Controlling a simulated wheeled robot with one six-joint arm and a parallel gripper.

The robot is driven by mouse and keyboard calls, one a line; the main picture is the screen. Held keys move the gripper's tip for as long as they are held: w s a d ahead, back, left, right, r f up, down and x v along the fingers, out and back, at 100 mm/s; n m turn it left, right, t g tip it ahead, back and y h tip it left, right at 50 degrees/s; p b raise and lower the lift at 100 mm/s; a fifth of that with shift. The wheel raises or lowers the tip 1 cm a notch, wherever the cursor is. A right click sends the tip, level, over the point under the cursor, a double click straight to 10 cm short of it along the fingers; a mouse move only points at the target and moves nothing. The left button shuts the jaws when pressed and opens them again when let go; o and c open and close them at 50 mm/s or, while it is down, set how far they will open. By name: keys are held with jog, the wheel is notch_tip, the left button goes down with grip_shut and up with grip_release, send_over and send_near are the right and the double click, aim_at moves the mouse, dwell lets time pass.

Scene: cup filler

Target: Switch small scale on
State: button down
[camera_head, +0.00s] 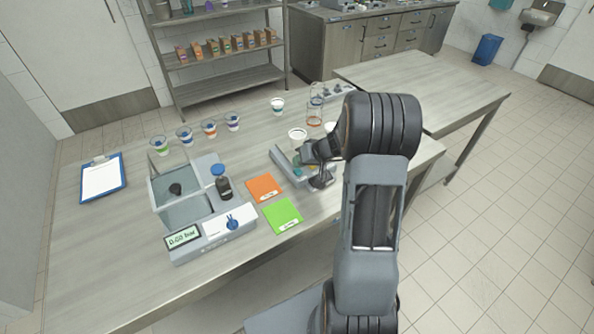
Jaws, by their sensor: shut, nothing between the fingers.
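A low grey device (285,164), which looks like the small scale, sits on the table right of centre. It has a small teal spot (297,172) on its front. My arm hides its right part, and I cannot make out its display. My gripper (320,182) is shut and empty, low over the right front of this device. I cannot tell whether it touches it. A larger scale (210,232) with a glass enclosure and a lit display (183,237) stands to the left.
An orange pad (264,188) and a green pad (283,216) lie between the two scales. A dark bottle (223,186) stands by the glass enclosure. Several cups stand at the back. A clipboard (103,177) lies at left. The front left table is clear.

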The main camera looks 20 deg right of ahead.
aim_at(299, 170)
jog(key=shift+f+b, duration=0.65)
jog(key=shift+b, duration=0.7)
dwell(0.3)
jog(key=shift+r, duration=0.7)
jog(key=shift+r+p, duration=0.9)
jog(key=shift+r, duration=2.1)
